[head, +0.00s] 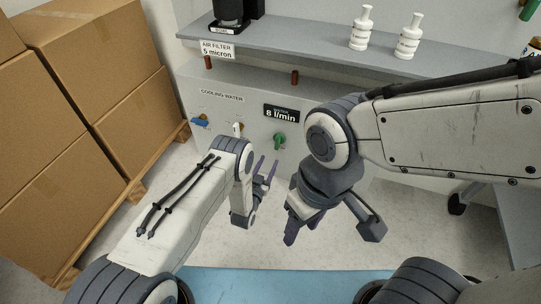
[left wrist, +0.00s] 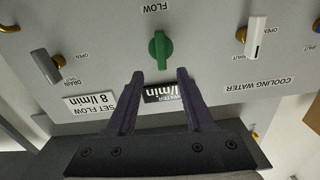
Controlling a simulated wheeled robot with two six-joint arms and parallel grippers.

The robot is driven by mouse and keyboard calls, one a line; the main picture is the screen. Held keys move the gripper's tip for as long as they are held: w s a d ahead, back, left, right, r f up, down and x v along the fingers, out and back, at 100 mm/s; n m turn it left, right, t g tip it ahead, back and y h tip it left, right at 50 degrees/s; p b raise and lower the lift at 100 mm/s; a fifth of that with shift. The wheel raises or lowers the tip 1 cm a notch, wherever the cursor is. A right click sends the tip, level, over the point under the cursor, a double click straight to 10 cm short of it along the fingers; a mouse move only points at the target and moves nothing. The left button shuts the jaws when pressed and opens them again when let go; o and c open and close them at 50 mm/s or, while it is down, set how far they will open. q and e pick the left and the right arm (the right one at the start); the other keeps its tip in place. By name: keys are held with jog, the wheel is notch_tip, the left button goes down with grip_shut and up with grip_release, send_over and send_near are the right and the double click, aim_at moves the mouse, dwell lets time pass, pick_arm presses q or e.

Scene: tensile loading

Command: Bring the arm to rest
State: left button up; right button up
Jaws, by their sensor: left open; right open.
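My left gripper (head: 268,163) is open and empty in front of the grey panel (head: 235,130), just below the green knob (head: 279,141). In the left wrist view, which is upside down, its two dark fingers (left wrist: 158,76) are spread and point toward the green knob (left wrist: 160,48), with nothing between them. A gap to the knob seems to show, but its depth is hard to tell. My right gripper (head: 303,228) is open and hangs pointing down over the floor, to the right of the left one. I see nothing in it.
The panel also carries a blue-handled valve (head: 200,121), a white lever (left wrist: 254,36) and a grey drain lever (left wrist: 46,66). Stacked cartons (head: 100,90) on a pallet fill the left side.

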dwell(0.5)
pick_arm(q)
jog(key=w+d+r+g, duration=0.4)
jog(key=d+r, duration=0.2)
jog(key=r, duration=0.3)
jog(key=s+d+r+m+g+y+p, duration=0.1)
jog(key=s+d+r+g, duration=0.3)
jog(key=s+r, duration=0.6)
jog(key=s+a+r+m+g+y, duration=0.1)
jog(key=s+a+r+g, duration=0.3)
jog(key=s, duration=0.7)
jog(key=s+a+r+g+y+p, duration=0.15)
jog(key=s+a+r, duration=0.35)
jog(key=s, duration=0.6)
jog(key=s+a+r+m+g+y, duration=0.1)
jog(key=s+a+r+g, duration=0.4)
jog(key=s, duration=0.6)
notch_tip(320, 180, up, 39)
jog(key=d+t+p, duration=0.1)
jog(key=d+p, duration=0.1)
jog(key=p, duration=3.5)
jog(key=shift+p, duration=0.4)
